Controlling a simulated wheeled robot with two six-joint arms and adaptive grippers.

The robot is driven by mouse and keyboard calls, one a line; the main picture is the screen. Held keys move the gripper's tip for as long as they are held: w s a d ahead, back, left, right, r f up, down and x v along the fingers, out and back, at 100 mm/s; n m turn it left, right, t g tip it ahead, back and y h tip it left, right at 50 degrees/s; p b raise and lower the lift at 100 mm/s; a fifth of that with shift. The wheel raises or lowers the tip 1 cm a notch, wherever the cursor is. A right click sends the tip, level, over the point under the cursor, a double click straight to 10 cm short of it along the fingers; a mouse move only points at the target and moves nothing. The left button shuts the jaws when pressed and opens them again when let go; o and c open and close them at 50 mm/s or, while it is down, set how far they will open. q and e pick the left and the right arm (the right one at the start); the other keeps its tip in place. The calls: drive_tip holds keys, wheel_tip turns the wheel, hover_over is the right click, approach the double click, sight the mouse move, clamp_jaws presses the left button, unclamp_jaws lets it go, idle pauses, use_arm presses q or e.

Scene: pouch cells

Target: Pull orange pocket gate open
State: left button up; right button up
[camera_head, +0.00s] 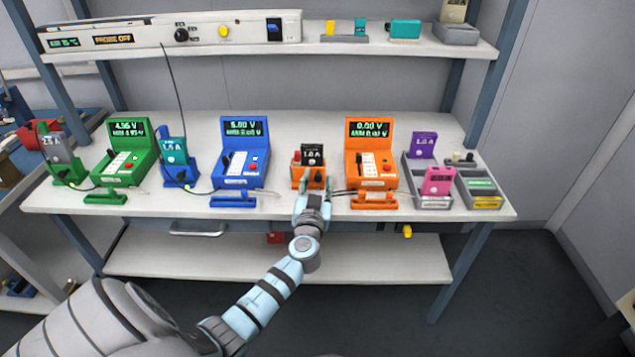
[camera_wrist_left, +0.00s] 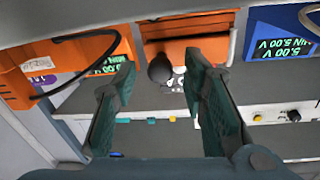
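The orange pocket (camera_head: 317,178) stands on the bench between the blue and orange testers, with a black cell (camera_head: 312,154) marked 1.0 A upright in it. In the left wrist view the orange pocket (camera_wrist_left: 188,50) is at top centre, seen upside down, with a dark round knob (camera_wrist_left: 160,68) at its front. My left gripper (camera_head: 313,190) is right in front of the pocket. In the wrist view its fingers are spread (camera_wrist_left: 158,75), one on each side of the knob, with gaps visible. The pocket's front is partly hidden by the gripper in the head view. My right gripper is not in view.
The orange tester (camera_head: 372,160) is right of the pocket, with thin cables running near the gripper. The blue tester (camera_head: 240,160) is to the left. A grey tray (camera_head: 411,181) with purple and pink cells is at the right. A shelf (camera_head: 400,46) runs above.

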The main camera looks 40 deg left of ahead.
use_arm(q)
drive_tip(key=shift+w+a, duration=0.15)
drive_tip(key=shift+w, duration=0.05)
drive_tip(key=shift+c, duration=0.6)
clamp_jaws()
